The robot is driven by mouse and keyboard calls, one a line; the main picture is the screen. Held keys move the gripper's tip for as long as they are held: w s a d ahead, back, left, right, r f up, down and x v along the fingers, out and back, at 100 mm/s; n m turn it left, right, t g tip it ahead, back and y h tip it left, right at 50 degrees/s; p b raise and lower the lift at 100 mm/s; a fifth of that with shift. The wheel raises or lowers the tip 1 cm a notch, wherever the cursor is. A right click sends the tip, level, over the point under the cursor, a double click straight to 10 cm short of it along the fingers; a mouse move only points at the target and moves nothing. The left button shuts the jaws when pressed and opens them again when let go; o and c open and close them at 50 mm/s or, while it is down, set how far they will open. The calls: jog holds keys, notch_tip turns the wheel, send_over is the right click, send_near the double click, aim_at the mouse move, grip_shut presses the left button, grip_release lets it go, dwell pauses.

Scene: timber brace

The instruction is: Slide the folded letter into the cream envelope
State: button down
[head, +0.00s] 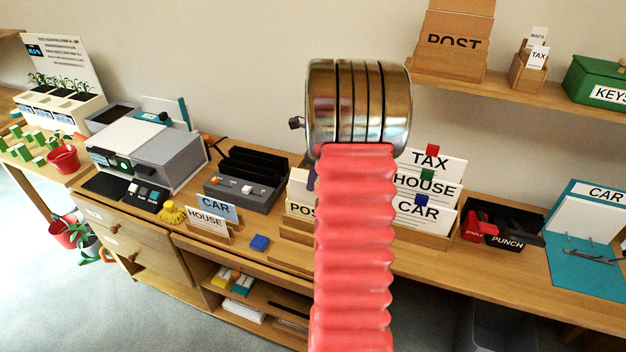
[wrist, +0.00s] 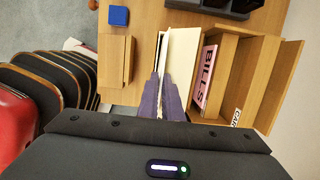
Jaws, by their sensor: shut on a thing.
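In the wrist view my gripper (wrist: 164,82) has its two purple fingers closed on a thin white upright sheet, which looks like the folded letter (wrist: 162,58). Just right of it stands a cream panel (wrist: 183,52), likely the cream envelope, in a wooden holder. The letter runs close along the panel; I cannot tell whether any of it is inside. In the head view my red arm hides most of this spot. A cream card stand with a partly hidden label reading POS (head: 301,209) shows left of the arm.
In the wrist view a wooden rack with a pink BILLS card (wrist: 208,72) stands close on the right. A small wooden stand (wrist: 115,62) and a blue block (wrist: 119,16) are on the left. In the head view the TAX, HOUSE and CAR rack (head: 430,190) stands right of my arm.

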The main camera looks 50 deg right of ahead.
jog(key=shift+f, duration=0.6)
jog(key=c, duration=1.9)
grip_release()
jog(key=shift+o, duration=0.4)
jog(key=o, duration=0.4)
jog(key=shift+o, duration=0.2)
jog(key=shift+r, duration=0.15)
notch_tip(320, 180, up, 8)
